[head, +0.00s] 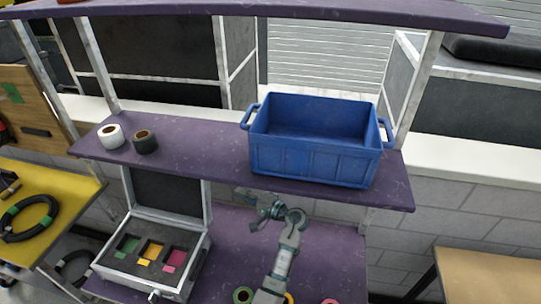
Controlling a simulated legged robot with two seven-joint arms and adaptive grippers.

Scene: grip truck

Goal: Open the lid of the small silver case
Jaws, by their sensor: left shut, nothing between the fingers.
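The small silver case (140,262) sits on the lower purple shelf at the left. Its lid (167,192) stands open and upright at the back, with a dark lining facing me. Green, yellow and pink pieces lie in the dark foam inside. My left gripper (258,209) is shut and empty, to the right of the case and apart from it, below the front edge of the middle shelf. My right gripper is not in view.
A blue crate (312,162) stands on the middle shelf (205,150), above my left gripper. A white roll (110,136) and a black roll (145,141) sit at that shelf's left. Several tape rolls lie near my arm. A yellow table (60,186) is at the left.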

